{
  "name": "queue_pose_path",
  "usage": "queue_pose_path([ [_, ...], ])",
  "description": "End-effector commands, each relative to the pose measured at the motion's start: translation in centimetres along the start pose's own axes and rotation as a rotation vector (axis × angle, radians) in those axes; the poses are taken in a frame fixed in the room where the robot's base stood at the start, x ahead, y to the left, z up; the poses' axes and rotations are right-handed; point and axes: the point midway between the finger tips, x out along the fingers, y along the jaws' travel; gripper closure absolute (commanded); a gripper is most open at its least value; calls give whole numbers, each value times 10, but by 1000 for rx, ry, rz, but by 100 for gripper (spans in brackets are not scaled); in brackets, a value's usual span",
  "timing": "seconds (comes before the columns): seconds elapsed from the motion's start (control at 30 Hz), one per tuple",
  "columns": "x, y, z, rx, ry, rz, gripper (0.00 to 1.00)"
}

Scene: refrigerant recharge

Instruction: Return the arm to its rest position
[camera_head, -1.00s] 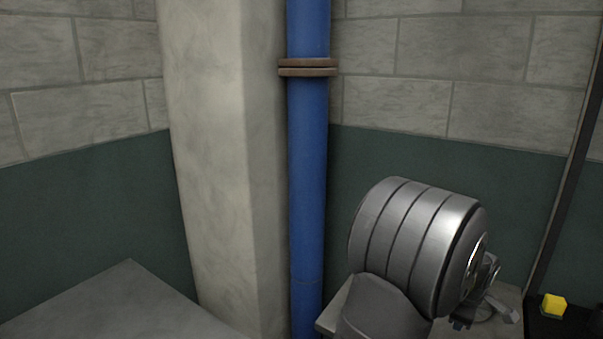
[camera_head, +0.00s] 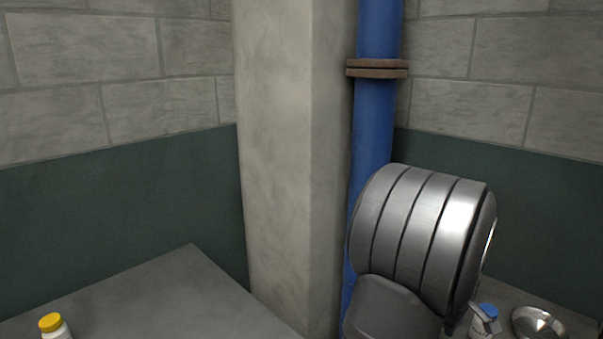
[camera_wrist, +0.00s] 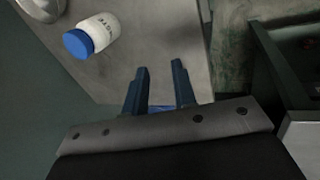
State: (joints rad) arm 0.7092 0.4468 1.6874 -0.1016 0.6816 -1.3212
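My gripper (camera_wrist: 160,88) shows in the wrist view with its two dark blue fingers apart and nothing between them. It hangs over a grey surface, below and to the right of a white bottle (camera_wrist: 101,30) with a blue cap, not touching it. In the head view my silver arm link fills the lower right and hides the gripper's fingers. The blue-capped bottle (camera_head: 485,318) shows partly there beside my arm.
A shiny metal bowl (camera_head: 538,324) stands right of the bottle. A white bottle with a yellow cap (camera_head: 52,326) stands on the grey surface (camera_head: 150,300) at lower left. A concrete column (camera_head: 285,150) and a blue pipe (camera_head: 373,120) rise behind my arm.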

Motion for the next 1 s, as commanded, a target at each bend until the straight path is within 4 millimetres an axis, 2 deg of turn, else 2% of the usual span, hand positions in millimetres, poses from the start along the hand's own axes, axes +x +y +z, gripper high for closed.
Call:
queue_pose_path([
  [0.63,-1,-17,-77,201,-69,-2,75],
  [0.8,-2,-21,-91,242,-83,-3,75],
  [1.0,-2,-22,-97,263,-90,-1,75],
])
